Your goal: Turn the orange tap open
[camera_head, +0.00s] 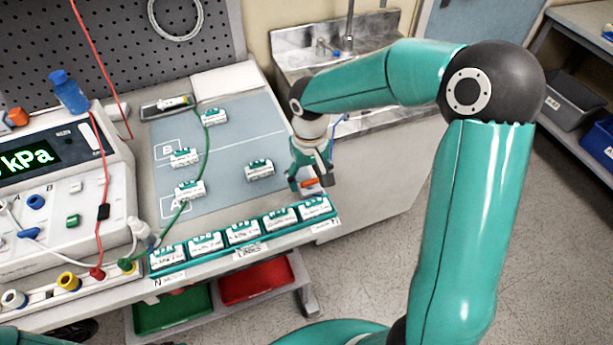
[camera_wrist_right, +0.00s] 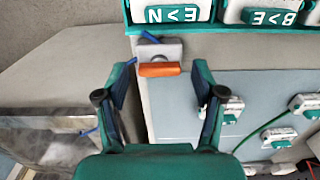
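The orange tap (camera_wrist_right: 159,69) shows in the right wrist view as an orange handle on a small grey metal block, with a blue tube end beside the block. In the head view its orange handle (camera_head: 310,183) is partly covered by my right gripper. My right gripper (camera_head: 308,179) is open above the tap at the right end of the bench. In the right wrist view its two fingertips (camera_wrist_right: 161,76) stand apart on either side of the handle, with gaps between. Whether they reach down to its height I cannot tell. My left gripper is not in view.
A teal rail of labelled white clips (camera_head: 243,247) runs along the bench front, close to the tap. More clips lie on the blue-grey mat (camera_head: 225,150). A pressure meter (camera_head: 45,160) with leads stands left. A metal sink (camera_head: 330,45) is behind, and bins (camera_head: 258,281) sit below.

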